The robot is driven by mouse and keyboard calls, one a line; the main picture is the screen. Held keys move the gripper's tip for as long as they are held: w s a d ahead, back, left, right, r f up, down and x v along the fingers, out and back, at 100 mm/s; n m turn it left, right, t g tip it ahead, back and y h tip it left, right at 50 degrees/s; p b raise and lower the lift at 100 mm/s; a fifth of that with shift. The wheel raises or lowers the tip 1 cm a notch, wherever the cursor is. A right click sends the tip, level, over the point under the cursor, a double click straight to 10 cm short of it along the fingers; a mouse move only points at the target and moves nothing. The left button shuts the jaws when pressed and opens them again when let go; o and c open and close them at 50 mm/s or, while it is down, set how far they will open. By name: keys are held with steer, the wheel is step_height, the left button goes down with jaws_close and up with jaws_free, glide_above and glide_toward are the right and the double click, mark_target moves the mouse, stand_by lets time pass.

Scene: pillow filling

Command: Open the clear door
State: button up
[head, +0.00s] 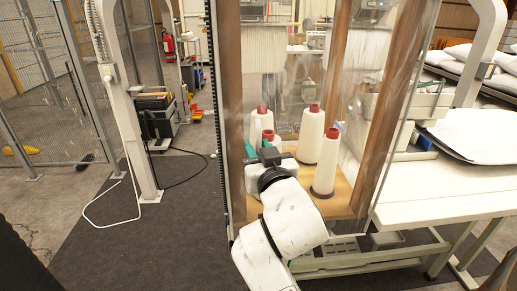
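The clear door (297,82) is a see-through panel on the front of a tall wood-framed cabinet in the middle of the head view. Reflections make its edges hard to trace, and I cannot tell whether it is fully closed. My gripper (257,147) is at the cabinet's lower left front, with two green fingertips a little apart and nothing seen between them. It overlaps the cabinet's left part in the picture; whether it touches the door is unclear. My white arm hides the lower front of the cabinet.
White thread cones with red tops (310,135) stand on the cabinet's wooden shelf (337,205). A white table (440,204) with a pillow tray adjoins on the right. A white post (137,110) and cable stand left. Dark floor mat (170,235) is clear at front left.

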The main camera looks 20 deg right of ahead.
jaws_close()
stand_by(0.6)
